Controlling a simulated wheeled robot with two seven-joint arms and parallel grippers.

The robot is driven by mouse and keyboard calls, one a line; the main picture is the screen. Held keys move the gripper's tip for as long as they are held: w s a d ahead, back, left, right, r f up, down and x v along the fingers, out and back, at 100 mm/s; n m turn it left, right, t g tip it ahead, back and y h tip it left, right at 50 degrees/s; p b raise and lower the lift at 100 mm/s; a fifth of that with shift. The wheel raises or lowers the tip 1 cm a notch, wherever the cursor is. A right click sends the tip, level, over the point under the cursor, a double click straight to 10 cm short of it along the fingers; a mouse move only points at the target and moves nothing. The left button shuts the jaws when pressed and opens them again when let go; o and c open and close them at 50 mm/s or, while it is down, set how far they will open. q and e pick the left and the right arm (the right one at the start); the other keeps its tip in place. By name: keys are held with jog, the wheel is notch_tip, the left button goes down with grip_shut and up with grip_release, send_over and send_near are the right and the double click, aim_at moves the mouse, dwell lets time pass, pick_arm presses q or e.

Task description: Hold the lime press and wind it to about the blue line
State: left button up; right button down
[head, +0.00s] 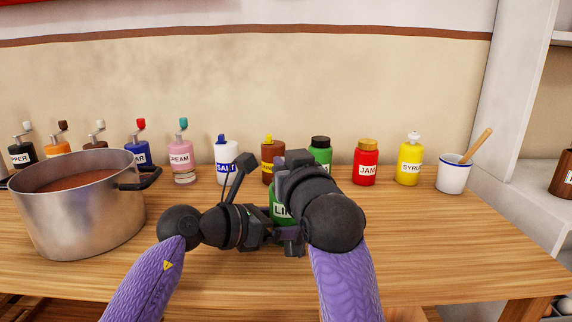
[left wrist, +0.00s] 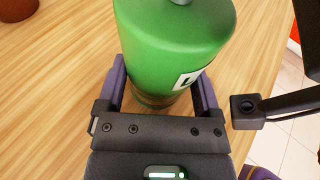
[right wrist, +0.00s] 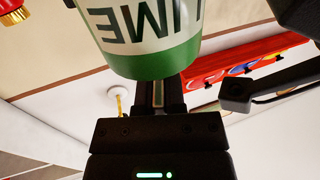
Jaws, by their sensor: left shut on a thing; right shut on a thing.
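The lime press (head: 279,211) is green with a white label. It stands at the table's front middle, mostly hidden by my grippers in the head view. In the left wrist view my left gripper (left wrist: 160,80) has its fingers on both sides of the green body (left wrist: 172,40), low down, shut on it. In the right wrist view the press (right wrist: 150,62) appears upside down, its label reading LIME. My right gripper (right wrist: 160,93) is at its top end, fingers close together, apparently on the crank, which is hidden. No blue line shows in any view.
A large steel pot (head: 80,210) of red-brown contents stands at the left. A row of labelled bottles lines the back, including the cream (head: 181,158), salt (head: 226,165), jam (head: 365,165) and yellow syrup (head: 410,165). A white mug (head: 453,178) stands right. The front right table is clear.

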jog(key=shift+f+m+h, duration=0.15)
jog(key=shift+m+h, duration=0.45)
jog(key=shift+h, duration=0.1)
jog(key=shift+t+h, duration=0.3)
jog(key=c, duration=0.7)
grip_release()
jog(key=s+d, duration=0.2)
jog(key=s, duration=0.9)
jog(key=shift+s, duration=0.35)
jog(key=shift+d, duration=0.1)
